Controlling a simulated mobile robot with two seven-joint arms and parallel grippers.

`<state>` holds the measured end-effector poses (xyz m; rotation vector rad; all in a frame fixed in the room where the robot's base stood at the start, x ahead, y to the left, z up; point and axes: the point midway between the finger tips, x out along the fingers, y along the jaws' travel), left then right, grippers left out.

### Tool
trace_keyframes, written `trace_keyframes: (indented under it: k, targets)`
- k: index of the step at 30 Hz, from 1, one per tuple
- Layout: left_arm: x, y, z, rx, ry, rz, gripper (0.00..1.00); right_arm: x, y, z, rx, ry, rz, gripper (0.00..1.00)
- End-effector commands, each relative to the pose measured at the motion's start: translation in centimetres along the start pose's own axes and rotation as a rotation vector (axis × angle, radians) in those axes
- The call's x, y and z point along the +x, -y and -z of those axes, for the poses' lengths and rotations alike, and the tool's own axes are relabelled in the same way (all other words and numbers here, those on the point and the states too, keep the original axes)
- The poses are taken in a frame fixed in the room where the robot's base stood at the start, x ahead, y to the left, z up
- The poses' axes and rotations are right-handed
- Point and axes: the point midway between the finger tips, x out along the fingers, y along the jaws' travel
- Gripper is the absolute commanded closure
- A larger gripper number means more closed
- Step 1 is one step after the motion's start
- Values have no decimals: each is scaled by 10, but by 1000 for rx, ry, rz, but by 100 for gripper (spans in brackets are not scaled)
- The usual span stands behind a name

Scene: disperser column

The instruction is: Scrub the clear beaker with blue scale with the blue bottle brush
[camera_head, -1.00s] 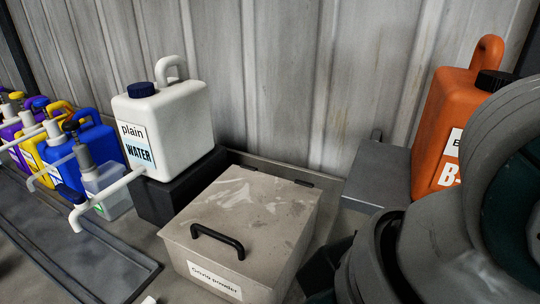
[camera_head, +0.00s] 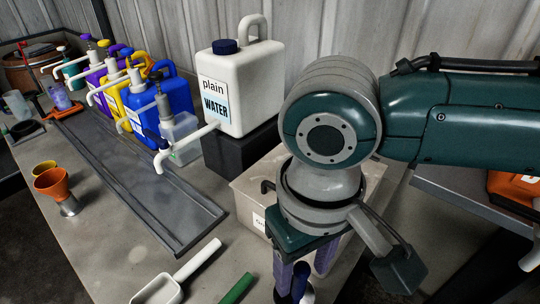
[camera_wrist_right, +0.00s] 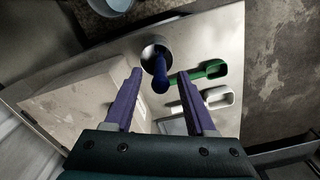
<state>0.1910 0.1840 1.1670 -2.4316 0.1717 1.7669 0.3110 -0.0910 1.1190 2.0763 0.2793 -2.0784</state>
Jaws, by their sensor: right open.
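My right gripper (camera_wrist_right: 159,76), with purple fingers, is open and points down over the bench. The blue bottle brush (camera_wrist_right: 160,82) shows between its fingers in the right wrist view, with its far end at a round metal holder (camera_wrist_right: 150,50); I see no finger closed on it. In the head view the brush's dark blue part (camera_head: 300,280) shows by the fingers at the bottom edge. At the far left of the bench stand a clear beaker-like vessel (camera_head: 17,105) and a purplish one (camera_head: 60,98); a blue scale is too small to make out. My left gripper is out of view.
A white water jug (camera_head: 240,90) stands on a black block behind the grey powder box (camera_head: 250,195). Coloured jugs with pumps line a long grey tray (camera_head: 140,185).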

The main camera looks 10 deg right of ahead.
Motion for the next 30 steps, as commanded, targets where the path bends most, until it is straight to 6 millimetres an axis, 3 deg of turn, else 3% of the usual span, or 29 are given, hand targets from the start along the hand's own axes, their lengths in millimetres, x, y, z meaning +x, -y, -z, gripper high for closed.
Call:
trace_keyframes:
  k: [6,14,30]
  targets:
    - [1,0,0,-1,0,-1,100,19,0,0,-1,1,0,44]
    - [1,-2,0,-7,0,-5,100,20,0,0,-2,-1,0,44]
    - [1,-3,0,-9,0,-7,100,20,0,0,-1,-1,1,100]
